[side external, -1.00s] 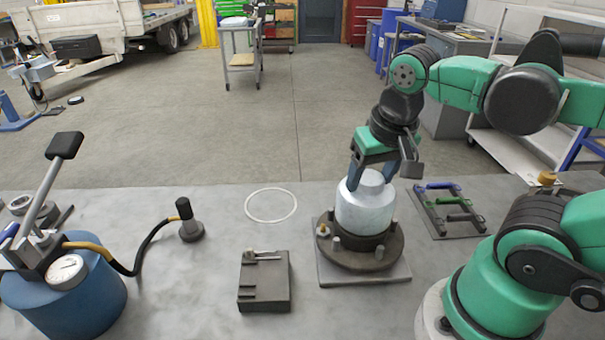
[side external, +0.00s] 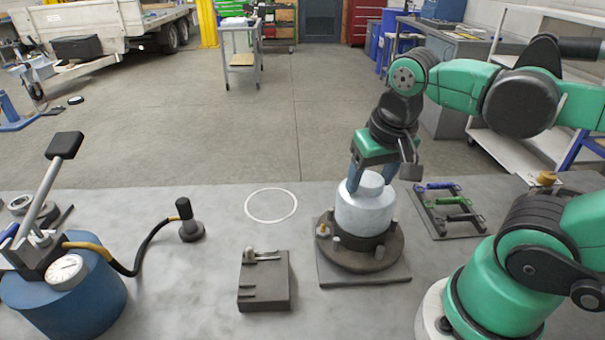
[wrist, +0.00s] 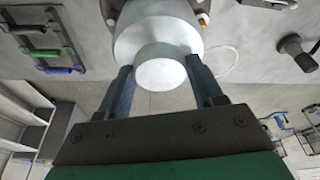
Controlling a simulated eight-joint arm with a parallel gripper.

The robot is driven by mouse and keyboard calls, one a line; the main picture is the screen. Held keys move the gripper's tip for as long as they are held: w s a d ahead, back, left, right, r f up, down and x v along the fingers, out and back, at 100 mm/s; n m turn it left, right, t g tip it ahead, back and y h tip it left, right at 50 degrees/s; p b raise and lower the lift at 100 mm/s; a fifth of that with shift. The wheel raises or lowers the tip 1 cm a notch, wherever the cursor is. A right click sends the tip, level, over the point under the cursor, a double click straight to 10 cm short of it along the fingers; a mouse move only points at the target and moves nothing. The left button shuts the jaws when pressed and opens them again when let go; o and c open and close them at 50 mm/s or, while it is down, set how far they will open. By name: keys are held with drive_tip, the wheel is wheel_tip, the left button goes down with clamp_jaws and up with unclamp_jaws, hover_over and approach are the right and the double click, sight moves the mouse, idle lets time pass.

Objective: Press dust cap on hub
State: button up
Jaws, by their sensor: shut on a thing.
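The dust cap (side external: 363,212) is a pale silver stepped cylinder with a narrower top. It sits upright over the middle of the dark round hub (side external: 375,257), which stands on a square grey plate with studs around it. My gripper (side external: 371,186) is above the cap with its blue fingers down at the narrow top. In the wrist view, the fingers (wrist: 164,84) lie on either side of the cap's narrow end (wrist: 161,68), shut on it. The wide part of the cap (wrist: 157,27) lies beyond.
A dark block (side external: 264,282) with a small tool on it and a white ring outline (side external: 271,205) lie left of the hub. A rack of coloured-handled tools (side external: 448,209) is to the right. A blue pump canister (side external: 65,290) with a hose stands far left.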

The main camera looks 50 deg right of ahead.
idle(0.4)
drive_tip(key=o, duration=1.4)
drive_tip(key=shift+o, duration=0.2)
drive_tip(key=shift+r, duration=3.5)
clamp_jaws()
drive_tip(key=shift+f, duration=0.2)
